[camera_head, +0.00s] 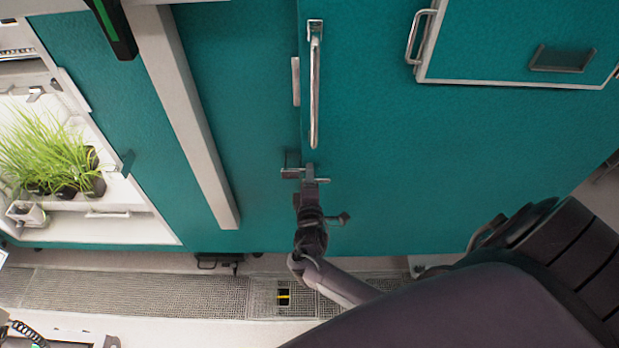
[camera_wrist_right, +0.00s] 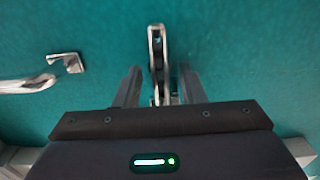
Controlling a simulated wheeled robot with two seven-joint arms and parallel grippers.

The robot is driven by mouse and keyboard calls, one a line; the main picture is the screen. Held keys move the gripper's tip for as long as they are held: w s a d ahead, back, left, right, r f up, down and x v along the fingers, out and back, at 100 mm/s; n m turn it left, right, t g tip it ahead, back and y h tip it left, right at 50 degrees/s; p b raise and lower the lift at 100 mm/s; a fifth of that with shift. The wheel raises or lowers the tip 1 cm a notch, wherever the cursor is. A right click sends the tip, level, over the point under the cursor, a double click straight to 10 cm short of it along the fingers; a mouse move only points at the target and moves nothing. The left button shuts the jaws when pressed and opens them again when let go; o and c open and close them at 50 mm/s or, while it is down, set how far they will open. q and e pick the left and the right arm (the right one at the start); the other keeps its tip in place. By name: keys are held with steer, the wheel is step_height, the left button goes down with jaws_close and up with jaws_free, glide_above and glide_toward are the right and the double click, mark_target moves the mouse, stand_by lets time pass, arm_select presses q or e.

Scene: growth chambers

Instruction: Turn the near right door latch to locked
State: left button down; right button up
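The near right door (camera_head: 450,150) is a large teal panel with a long vertical metal bar handle (camera_head: 315,90). Just below the handle, at the door's left edge, is a small metal latch (camera_head: 310,172). In the right wrist view the latch (camera_wrist_right: 157,55) shows as an upright metal lever. My right gripper (camera_head: 311,190) reaches up to it from below. In the wrist view its two dark fingers (camera_wrist_right: 159,88) stand apart, one on each side of the lever, with gaps visible. The lever's lower end is partly hidden by the gripper body. My left gripper is not in view.
A metal bracket (camera_head: 291,166) sits left of the latch. The bar handle's end (camera_wrist_right: 30,83) is at left in the wrist view. A small hatch (camera_head: 520,45) is at upper right. At left, an opening holds potted green plants (camera_head: 45,150). Floor grating (camera_head: 150,292) runs below.

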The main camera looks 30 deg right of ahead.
steer(key=shift+s+a, duration=0.1)
steer(key=v, duration=0.7)
steer(key=shift+s+b, duration=0.3)
steer(key=shift+b, duration=0.1)
steer(key=shift+a+f, duration=0.1)
steer(key=shift+a, duration=0.05)
steer(key=s+a+f+m+g+y, duration=0.15)
steer(key=s+f, duration=0.25)
steer(key=f, duration=0.5)
steer(key=s+f+m+g+y, duration=0.1)
steer(key=s+f+g+y, duration=0.2)
steer(key=s+f, duration=0.35)
steer(key=s+f+m+g+y, duration=0.1)
steer(key=s+f+g+y, duration=0.15)
steer(key=f, duration=0.75)
steer(key=s+a+f+m+g+y, duration=0.1)
steer(key=s+f+m+g, duration=0.2)
steer(key=s, duration=0.9)
steer(key=s+a+f+m+g+y, duration=0.1)
steer(key=s+f+m+g, duration=0.2)
steer(key=s+f, duration=0.5)
steer(key=s+g, duration=0.1)
steer(key=s, duration=0.3)
steer(key=shift+s+a+f+y, duration=0.2)
steer(key=shift+s+a+y, duration=0.1)
steer(key=shift+a, duration=0.05)
